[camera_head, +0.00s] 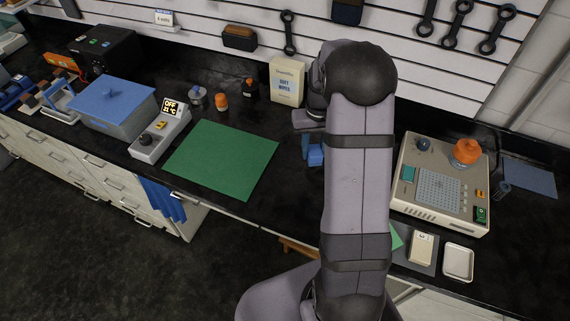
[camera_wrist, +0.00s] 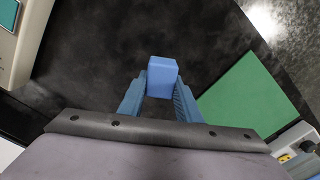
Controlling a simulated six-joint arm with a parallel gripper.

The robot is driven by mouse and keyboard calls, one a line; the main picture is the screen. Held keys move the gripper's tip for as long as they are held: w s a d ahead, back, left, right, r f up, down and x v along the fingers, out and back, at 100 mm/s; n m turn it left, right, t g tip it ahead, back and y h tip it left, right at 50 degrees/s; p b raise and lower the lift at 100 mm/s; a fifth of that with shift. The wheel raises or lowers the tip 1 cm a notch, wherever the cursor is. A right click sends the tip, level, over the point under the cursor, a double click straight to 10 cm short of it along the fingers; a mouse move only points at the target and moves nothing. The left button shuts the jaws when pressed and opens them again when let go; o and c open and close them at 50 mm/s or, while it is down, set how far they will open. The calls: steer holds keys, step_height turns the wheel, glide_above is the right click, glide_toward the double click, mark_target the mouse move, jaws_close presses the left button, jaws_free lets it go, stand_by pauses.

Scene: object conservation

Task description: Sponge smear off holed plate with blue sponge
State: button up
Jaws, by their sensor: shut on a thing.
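My gripper (camera_wrist: 160,92) has blue fingers and is shut on a blue sponge (camera_wrist: 162,76), a small block at its fingertips. In the head view the sponge (camera_head: 316,156) shows as a bit of blue left of my arm, over the dark counter and right of the green mat. The holed plate (camera_head: 438,188) is a grey perforated panel on top of a beige device (camera_head: 455,215) at the right. My gripper is well to the left of it. I cannot make out a smear on the plate.
A green mat (camera_head: 222,158) lies left of my gripper. A grey console (camera_head: 160,135) and a blue-lidded box (camera_head: 113,105) stand further left. A white dish (camera_head: 458,262) lies before the device.

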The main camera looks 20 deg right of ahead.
steer(key=d+r+m, duration=0.1)
steer(key=d, duration=0.7)
step_height(320, 180, up, 3)
steer(key=m+p, duration=0.4)
steer(key=m, duration=0.1)
glide_above(438, 177)
steer(key=shift+f+b, duration=2.8)
steer(key=shift+f, duration=1.3)
steer(key=shift+s+a+f+b, duration=0.2)
steer(key=shift+s+a+b, duration=0.65)
steer(key=shift+s+a, duration=0.55)
steer(key=shift+c, duration=0.5)
steer(key=shift+w+d+r+p, duration=0.25)
steer(key=shift+w+d+p, duration=0.05)
steer(key=shift+w, duration=0.05)
steer(key=shift+w+d+f+p, duration=0.1)
steer(key=shift+w+d+p, duration=0.6)
steer(key=shift+w+d, duration=0.4)
steer(key=shift+w+d+r+p, duration=0.15)
steer(key=shift+r+p, duration=0.4)
steer(key=shift+r, duration=0.7)
steer(key=shift+r+p, duration=0.55)
steer(key=shift+r, duration=0.2)
step_height(438, 177, up, 4)
steer(key=p, duration=0.3)
steer(key=shift+r, duration=0.15)
